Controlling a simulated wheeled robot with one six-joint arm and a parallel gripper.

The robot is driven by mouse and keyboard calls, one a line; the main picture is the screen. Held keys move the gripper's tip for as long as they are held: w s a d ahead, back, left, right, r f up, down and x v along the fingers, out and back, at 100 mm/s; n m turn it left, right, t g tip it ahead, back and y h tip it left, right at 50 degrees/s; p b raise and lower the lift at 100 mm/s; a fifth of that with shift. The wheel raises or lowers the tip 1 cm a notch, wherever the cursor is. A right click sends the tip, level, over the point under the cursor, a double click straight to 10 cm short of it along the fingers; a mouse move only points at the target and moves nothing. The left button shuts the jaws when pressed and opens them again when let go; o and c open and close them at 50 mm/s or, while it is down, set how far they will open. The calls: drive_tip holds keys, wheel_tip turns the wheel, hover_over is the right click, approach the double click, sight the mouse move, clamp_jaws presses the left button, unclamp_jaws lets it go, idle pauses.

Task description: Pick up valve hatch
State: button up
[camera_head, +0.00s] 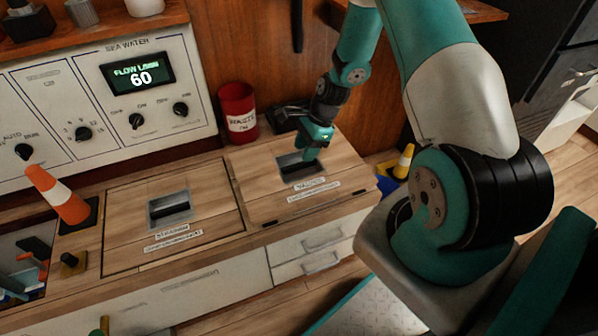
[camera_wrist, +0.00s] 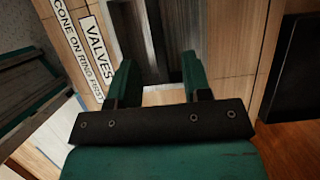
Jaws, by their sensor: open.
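The valve hatch (camera_head: 258,207) is a wooden lid set in the countertop, with a recessed metal handle (camera_head: 296,172) and a "VALVES" label (camera_head: 310,184). My gripper (camera_head: 314,143) is over the right part of that recess, pointing down. In the wrist view the two green fingers of my gripper (camera_wrist: 158,75) are apart, with the metal recess (camera_wrist: 168,50) and its handle bar ahead of and between them. The "VALVES" label (camera_wrist: 96,45) is to the left there. I cannot tell whether the fingers touch the recess.
A second wooden hatch (camera_head: 120,205) with its own recessed handle lies to the left. An orange cone (camera_head: 57,194) stands tilted in the picture at the far left. A red waste can (camera_head: 238,112) and a black object (camera_head: 284,116) stand behind the valve hatch. Drawers (camera_head: 325,240) are below.

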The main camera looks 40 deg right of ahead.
sight(299, 164)
drive_tip(key=shift+b+x, duration=0.9)
drive_tip(key=shift+x, duration=2.15)
drive_tip(key=shift+s+f, duration=0.1)
drive_tip(key=shift+f, duration=0.15)
drive_tip(key=shift+c, duration=0.4)
clamp_jaws()
drive_tip(key=shift+r, duration=0.1)
